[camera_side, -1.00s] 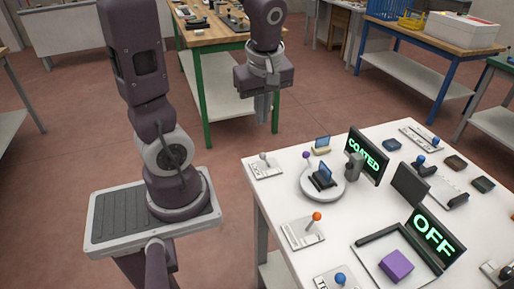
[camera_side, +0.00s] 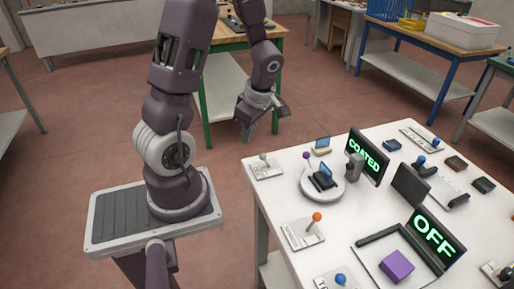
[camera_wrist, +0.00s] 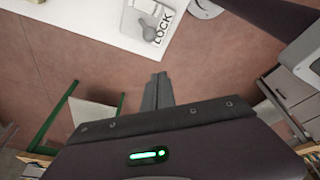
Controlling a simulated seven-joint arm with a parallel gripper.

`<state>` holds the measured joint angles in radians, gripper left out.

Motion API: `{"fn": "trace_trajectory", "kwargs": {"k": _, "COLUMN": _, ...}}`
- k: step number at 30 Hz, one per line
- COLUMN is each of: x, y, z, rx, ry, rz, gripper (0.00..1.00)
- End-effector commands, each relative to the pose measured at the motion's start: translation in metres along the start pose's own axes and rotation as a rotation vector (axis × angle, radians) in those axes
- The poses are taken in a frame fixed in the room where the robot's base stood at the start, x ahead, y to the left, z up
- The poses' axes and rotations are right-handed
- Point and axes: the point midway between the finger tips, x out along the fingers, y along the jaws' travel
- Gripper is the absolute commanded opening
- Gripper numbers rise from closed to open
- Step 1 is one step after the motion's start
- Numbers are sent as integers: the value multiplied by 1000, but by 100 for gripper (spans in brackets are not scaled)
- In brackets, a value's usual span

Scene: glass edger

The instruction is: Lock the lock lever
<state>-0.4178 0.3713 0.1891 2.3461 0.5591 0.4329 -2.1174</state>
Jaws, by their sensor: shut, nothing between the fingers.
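The lock lever (camera_side: 264,158) has a small grey knob on a pale plate at the near left corner of the white table in the side view. In the wrist view, the lever (camera_wrist: 148,32) lies over a plate marked LOCK (camera_wrist: 161,25), near the table's edge at the top. My gripper (camera_side: 247,136) is shut and empty, in the air off the table's left edge, apart from the lever. Its shut fingers (camera_wrist: 157,82) point towards the plate in the wrist view.
On the white table (camera_side: 275,198), a round turntable (camera_side: 323,187) with a purple-knobbed lever stands right of the lock plate. An orange-knobbed lever (camera_side: 316,218) is nearer. Screens read COATED (camera_side: 367,157) and OFF (camera_side: 434,236). Open floor lies left of the table.

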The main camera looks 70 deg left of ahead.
Motion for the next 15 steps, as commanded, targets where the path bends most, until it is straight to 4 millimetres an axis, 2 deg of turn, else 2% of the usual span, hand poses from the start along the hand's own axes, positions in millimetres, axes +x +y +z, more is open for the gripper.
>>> {"fn": "trace_trajectory", "kwargs": {"k": 3, "x": 27, "y": -1, "z": 0, "rx": 2, "ry": 1, "rz": -6, "gripper": 0}}
{"fn": "trace_trajectory", "kwargs": {"k": 6, "x": 43, "y": 0, "z": 3, "rx": 5, "ry": -2, "rz": -2, "gripper": 0}}
{"fn": "trace_trajectory", "kwargs": {"k": 9, "x": 34, "y": 0, "z": 21, "rx": 6, "ry": -4, "rz": 3, "gripper": 0}}
{"fn": "trace_trajectory", "kwargs": {"k": 15, "x": 28, "y": 0, "z": 37, "rx": 2, "ry": -2, "rz": 1, "gripper": 0}}
